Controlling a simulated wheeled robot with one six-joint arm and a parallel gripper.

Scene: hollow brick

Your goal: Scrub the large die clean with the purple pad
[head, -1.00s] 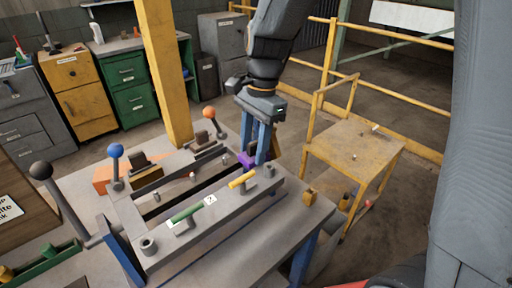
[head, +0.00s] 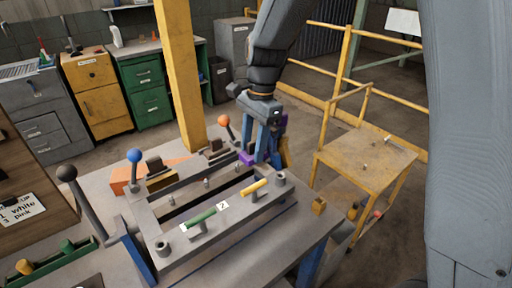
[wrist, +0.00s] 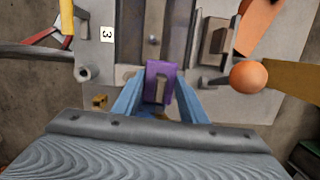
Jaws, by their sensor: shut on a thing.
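My gripper (head: 264,160) has blue fingers and is shut on the purple pad (head: 247,158), above the far right part of the grey bench frame. In the wrist view the pad (wrist: 162,72) sits between the two fingertips, over the end of a long slot in the frame. Whether it touches anything below cannot be told. Brown blocks (head: 160,181) stand on the far side of the frame, and one shows in the wrist view (wrist: 217,40). I cannot tell for sure which piece is the large die; part of the frame is hidden behind my gripper.
An orange-knobbed lever (head: 223,121) stands just left of my gripper, close to it in the wrist view (wrist: 248,77). A blue-knobbed lever (head: 134,157) stands further left. Green (head: 201,217) and yellow (head: 254,187) handles line the front bar.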

